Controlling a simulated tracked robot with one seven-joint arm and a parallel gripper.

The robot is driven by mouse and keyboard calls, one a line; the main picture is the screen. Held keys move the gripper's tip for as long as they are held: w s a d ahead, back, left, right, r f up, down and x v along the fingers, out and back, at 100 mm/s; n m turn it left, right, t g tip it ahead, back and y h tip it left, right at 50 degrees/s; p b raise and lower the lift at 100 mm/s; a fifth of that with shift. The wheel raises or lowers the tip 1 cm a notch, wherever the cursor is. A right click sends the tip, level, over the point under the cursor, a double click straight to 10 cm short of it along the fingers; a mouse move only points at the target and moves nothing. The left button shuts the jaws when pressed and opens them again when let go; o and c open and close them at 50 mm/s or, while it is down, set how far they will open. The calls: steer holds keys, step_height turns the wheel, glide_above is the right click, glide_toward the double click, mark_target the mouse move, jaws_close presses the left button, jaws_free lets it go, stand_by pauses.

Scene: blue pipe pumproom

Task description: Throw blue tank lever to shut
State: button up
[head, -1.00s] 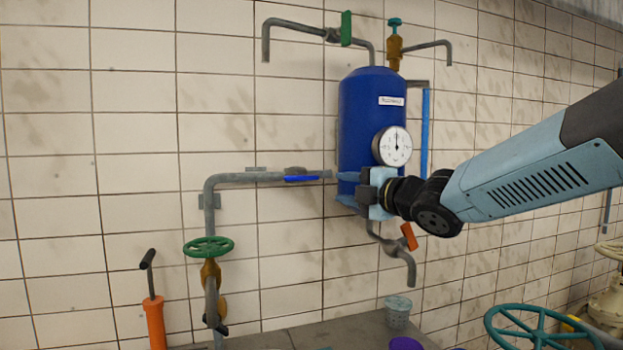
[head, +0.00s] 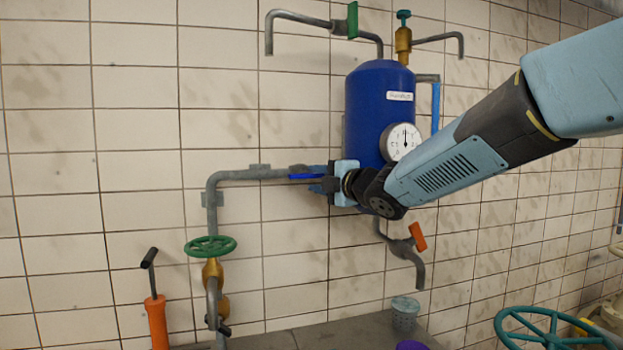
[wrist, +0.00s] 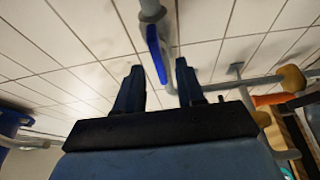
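The blue tank (head: 365,115) hangs on the tiled wall, partly hidden behind my arm. A grey pipe (head: 240,174) runs level toward it from the left. A blue lever (head: 302,176) lies level along this pipe at its valve. My gripper (head: 320,178) is just right of the lever, in front of the tank's lower left side, its fingers pointing left. In the wrist view, the two fingers (wrist: 159,72) are apart. The blue lever (wrist: 156,54) stretches away from the gap between them, its near end around fingertip level. I cannot tell whether a finger touches it.
A green lever (head: 352,20) and a teal-knobbed valve (head: 403,38) sit above the tank. An orange lever (head: 417,236) is below it. A green wheel (head: 211,246) and an orange-handled tool (head: 156,318) are lower left. A teal wheel (head: 550,328) is lower right.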

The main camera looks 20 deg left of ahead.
mark_target(309, 177)
steer(key=shift+x, duration=1.6)
steer(key=shift+s, duration=0.1)
jaws_close()
